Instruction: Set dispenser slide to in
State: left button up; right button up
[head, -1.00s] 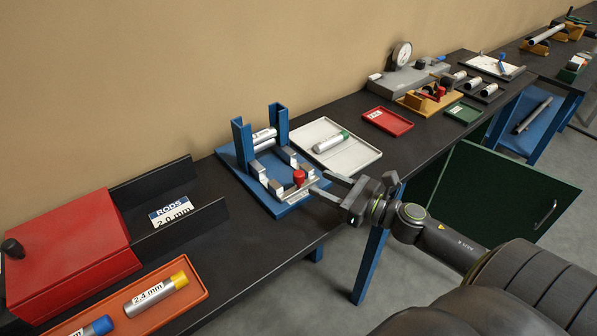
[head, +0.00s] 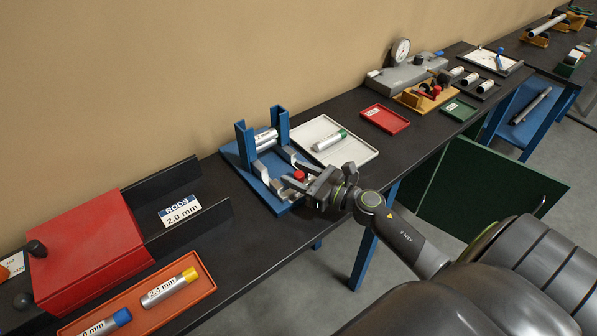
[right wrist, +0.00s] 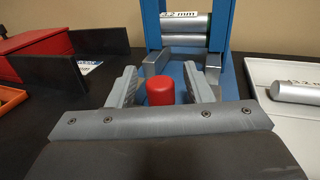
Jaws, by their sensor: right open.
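The dispenser is a blue base (head: 232,157) with two blue uprights (head: 279,128) and silver rods (head: 266,138) stacked between them; it stands on the dark bench. At its front is the slide with a red knob (head: 299,176). In the right wrist view the red knob (right wrist: 160,92) stands between the two fingers of my right gripper (right wrist: 161,88), with a gap on each side. My right gripper (head: 292,182) is open at the dispenser's front edge. It hides most of the slide plate in the head view. My left gripper is not in view.
A white tray (head: 358,158) with a green-capped rod lies right of the dispenser. A black-walled rod channel (head: 160,182) and a red box (head: 85,245) stand left. An orange tray (head: 205,288) holds capped rods. A red tray (head: 385,119) lies further right.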

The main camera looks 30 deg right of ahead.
jog(key=shift+c, duration=0.4)
grip_shut()
jog(key=w, duration=0.3)
jog(key=w+b, duration=0.1)
jog(key=w, duration=0.4)
jog(key=shift+w+a+f, duration=0.1)
jog(key=shift+w+a, duration=0.25)
jog(key=shift+r, duration=0.25)
jog(key=shift+c, duration=0.6)
grip_release()
jog(key=shift+w, duration=0.15)
jog(key=shift+o, duration=1)
jog(key=shift+w+f, duration=0.1)
jog(key=shift+f, duration=0.05)
